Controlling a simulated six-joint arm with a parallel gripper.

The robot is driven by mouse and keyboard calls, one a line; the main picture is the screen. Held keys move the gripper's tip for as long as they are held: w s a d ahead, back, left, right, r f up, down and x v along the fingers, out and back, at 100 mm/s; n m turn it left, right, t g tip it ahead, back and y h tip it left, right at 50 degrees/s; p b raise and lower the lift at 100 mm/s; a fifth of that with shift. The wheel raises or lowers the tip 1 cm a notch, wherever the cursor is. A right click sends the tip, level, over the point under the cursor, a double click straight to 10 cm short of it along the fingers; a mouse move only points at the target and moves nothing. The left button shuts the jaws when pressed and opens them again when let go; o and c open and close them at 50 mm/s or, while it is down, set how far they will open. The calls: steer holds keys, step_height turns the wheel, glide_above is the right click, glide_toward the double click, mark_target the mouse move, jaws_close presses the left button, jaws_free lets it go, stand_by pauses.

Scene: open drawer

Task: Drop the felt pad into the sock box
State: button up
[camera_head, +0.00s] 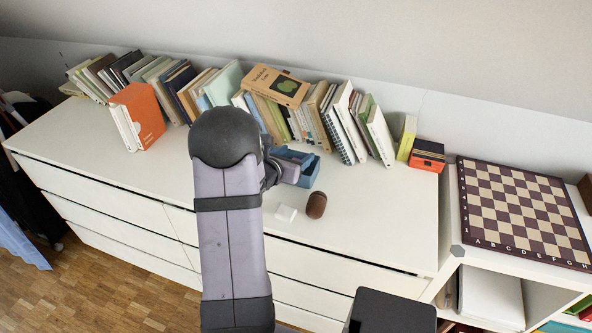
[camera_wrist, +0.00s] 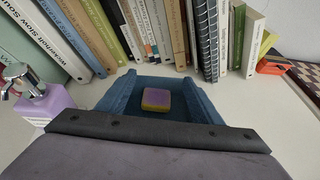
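The sock box appears to be the open blue box (camera_head: 308,176) on the white dresser top, partly hidden by my arm in the head view. In the wrist view the blue box (camera_wrist: 118,96) is seen from above its near side. A small block with a purple top and yellowish side, likely the felt pad (camera_wrist: 156,99), appears inside, between the side walls; I cannot tell whether it touches the floor. My gripper (camera_head: 289,172) is at the near side of the box. Its fingertips are hidden in both views, so open or shut does not show.
A row of books (camera_head: 290,110) stands behind the box. A lilac pump bottle (camera_wrist: 42,103) stands left. A chessboard (camera_head: 522,212) lies right.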

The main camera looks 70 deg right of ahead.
stand_by(0.3)
steer(key=b+v, duration=0.1)
steer(key=v, duration=0.6)
steer(key=shift+a, duration=0.2)
stand_by(0.4)
steer(key=shift+r, duration=0.1)
steer(key=w+a+r+m+y+p, duration=0.1)
steer(key=w+a+m+y+p, duration=0.2)
steer(key=a, duration=1.3)
steer(key=w+a+r+m+t+y+p, duration=0.1)
steer(key=a+m+y+p, duration=0.4)
steer(key=a, duration=1.2)
steer(key=w+a+r+m+y+p, duration=0.2)
steer(key=a+m, duration=0.6)
steer(key=a, duration=0.8)
steer(key=w+y+p, duration=0.2)
steer(key=w+y, duration=0.1)
steer(key=shift+a+r+m+t, duration=0.25)
steer(key=shift+a+m+t, duration=0.05)
